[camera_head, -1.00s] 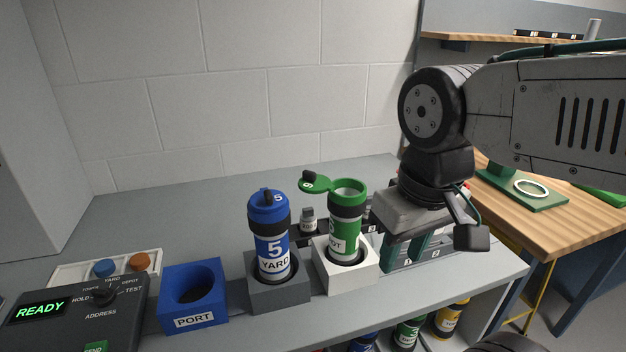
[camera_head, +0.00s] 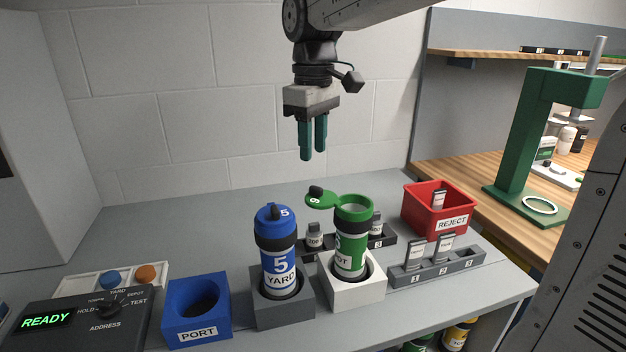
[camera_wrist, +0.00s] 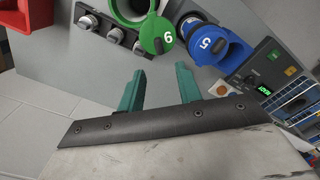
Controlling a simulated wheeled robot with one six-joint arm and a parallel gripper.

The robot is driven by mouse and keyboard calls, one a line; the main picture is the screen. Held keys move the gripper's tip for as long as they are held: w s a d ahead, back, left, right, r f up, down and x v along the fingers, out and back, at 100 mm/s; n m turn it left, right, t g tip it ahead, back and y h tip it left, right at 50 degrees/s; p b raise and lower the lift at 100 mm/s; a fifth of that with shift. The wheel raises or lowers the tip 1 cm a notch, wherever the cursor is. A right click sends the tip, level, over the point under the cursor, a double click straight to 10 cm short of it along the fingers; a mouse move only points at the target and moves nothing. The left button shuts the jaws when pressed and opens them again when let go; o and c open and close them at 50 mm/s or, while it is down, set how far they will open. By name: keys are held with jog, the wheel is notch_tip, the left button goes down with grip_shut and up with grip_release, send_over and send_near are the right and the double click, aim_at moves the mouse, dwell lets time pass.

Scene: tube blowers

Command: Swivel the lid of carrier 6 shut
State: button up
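Carrier 6 is the green carrier (camera_head: 350,238), upright in a white holder (camera_head: 357,293). Its green lid (camera_head: 325,200) is swung out to the left, leaving the mouth open. The lid carries a dark knob and also shows in the wrist view, marked 6 (camera_wrist: 156,36), beside the open mouth. My gripper (camera_head: 313,157) is above and slightly left of carrier 6, clear of it, with its two teal fingers pointing down. In the wrist view the fingers (camera_wrist: 160,80) are apart with nothing between them.
A blue carrier 5 (camera_head: 278,262) with its lid on stands in a grey holder just left. A blue PORT block (camera_head: 197,312) and a READY console (camera_head: 75,325) are further left. A red REJECT bin (camera_head: 438,208) and a numbered rack (camera_head: 436,268) are at right.

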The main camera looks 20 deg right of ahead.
aim_at(313, 186)
notch_tip(313, 186, down, 8)
dwell(0.4)
grip_shut()
